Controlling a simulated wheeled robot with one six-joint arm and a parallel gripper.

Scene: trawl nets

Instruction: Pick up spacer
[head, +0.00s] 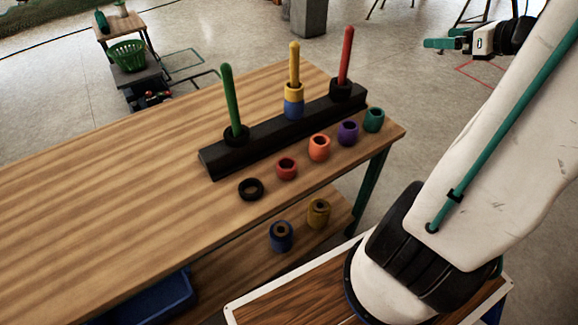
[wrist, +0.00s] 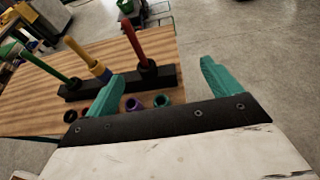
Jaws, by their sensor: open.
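Several ring-shaped spacers stand in a row on the wooden table: black (head: 251,189), red (head: 286,169), orange (head: 319,148), purple (head: 348,133) and teal (head: 373,120). A blue spacer (head: 281,237) and a mustard one (head: 318,213) sit on the lower shelf. On the black peg rack, a yellow ring (head: 294,89) sits over a blue ring (head: 293,107) on the yellow peg. The pictures do not show which spacer is meant. My gripper (head: 440,43) is off to the upper right, apart from them. In the wrist view its teal fingers (wrist: 158,85) are open and empty.
The black rack (head: 222,164) has a green peg (head: 230,100), a yellow peg (head: 294,62) and a red peg (head: 345,55), all upright. The left of the table (head: 90,190) is clear. A green basket (head: 128,56) stands at the far left.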

